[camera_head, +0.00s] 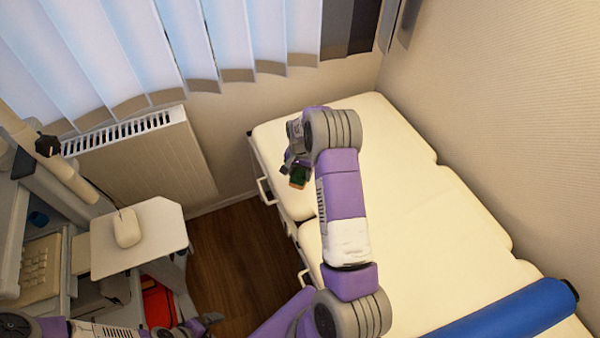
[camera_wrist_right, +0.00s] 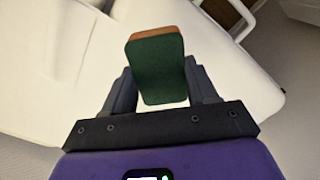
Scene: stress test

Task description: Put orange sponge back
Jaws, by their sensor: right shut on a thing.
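The sponge (camera_wrist_right: 155,68) is in the right wrist view, with a dark green face towards the camera and an orange-brown edge along its top. My right gripper (camera_wrist_right: 160,88) is shut on it, one finger on each side. In the head view the sponge (camera_head: 298,177) is small and partly hidden by my right gripper (camera_head: 296,165), over the left edge of the cream treatment couch (camera_head: 400,200). My left gripper (camera_head: 203,324) is at the bottom left, low in the picture. Its fingers are too small and dark to tell their state.
A blue roll (camera_head: 515,312) lies on the couch at the lower right. A cart with a white shelf (camera_head: 165,228) and a mouse (camera_head: 127,228) stands at left, with a keyboard (camera_head: 36,268) beside it. A radiator (camera_head: 150,160) is on the wall. Wooden floor (camera_head: 235,250) is clear between cart and couch.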

